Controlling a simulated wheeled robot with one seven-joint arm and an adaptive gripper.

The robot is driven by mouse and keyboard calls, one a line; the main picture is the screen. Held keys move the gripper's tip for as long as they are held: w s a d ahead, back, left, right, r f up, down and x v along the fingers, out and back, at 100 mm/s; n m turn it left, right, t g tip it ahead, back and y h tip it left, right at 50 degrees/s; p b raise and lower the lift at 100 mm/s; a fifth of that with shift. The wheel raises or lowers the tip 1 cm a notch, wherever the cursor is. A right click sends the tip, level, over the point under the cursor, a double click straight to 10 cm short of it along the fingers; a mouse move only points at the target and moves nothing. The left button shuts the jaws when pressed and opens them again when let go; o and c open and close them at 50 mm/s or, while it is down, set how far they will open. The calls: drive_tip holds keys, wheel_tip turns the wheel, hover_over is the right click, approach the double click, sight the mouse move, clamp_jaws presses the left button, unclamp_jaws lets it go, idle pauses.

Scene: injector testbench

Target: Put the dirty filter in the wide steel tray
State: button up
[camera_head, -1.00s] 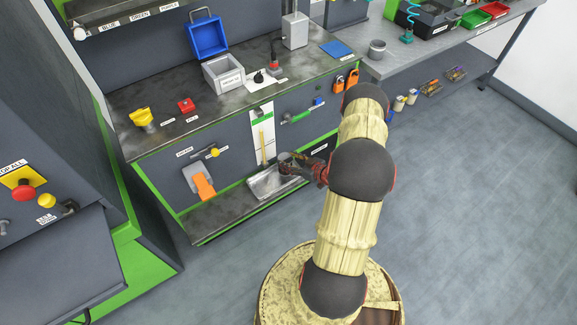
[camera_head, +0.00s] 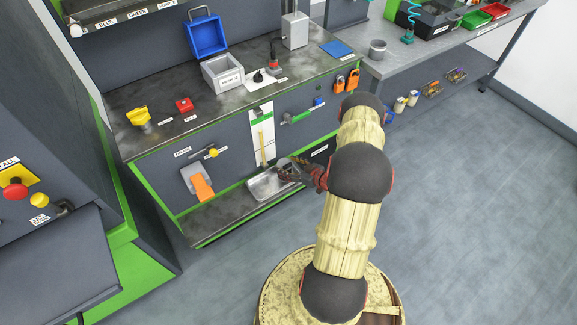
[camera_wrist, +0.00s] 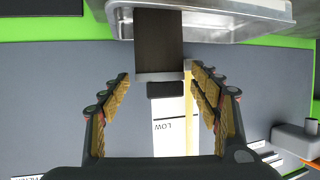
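The wide steel tray (camera_head: 264,195) sits on the low shelf of the bench. In the wrist view the tray (camera_wrist: 225,22) spans the top edge. My gripper (camera_head: 290,165) is at the tray's right rear side in the head view, above its level. In the wrist view my gripper (camera_wrist: 160,78) has its fingertips at both sides of a dark brown block with a pale end band and a black stub, which looks like the dirty filter (camera_wrist: 158,45). It overlaps the tray wall in that view.
A white level strip (camera_head: 268,135) marked LOW is on the bench front behind the tray. An orange-handled part (camera_head: 203,187) is left of the tray. The lower shelf (camera_head: 212,218) is bare left of the tray. The benchtop holds a grey box (camera_head: 222,75).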

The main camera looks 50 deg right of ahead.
drive_tip(key=shift+r, duration=0.1)
drive_tip(key=shift+s+r, duration=0.1)
drive_tip(key=shift+r, duration=0.05)
drive_tip(key=p+v, duration=0.3)
drive_tip(key=v, duration=0.8)
drive_tip(key=shift+s+p, duration=0.35)
drive_tip(key=shift+s, duration=0.05)
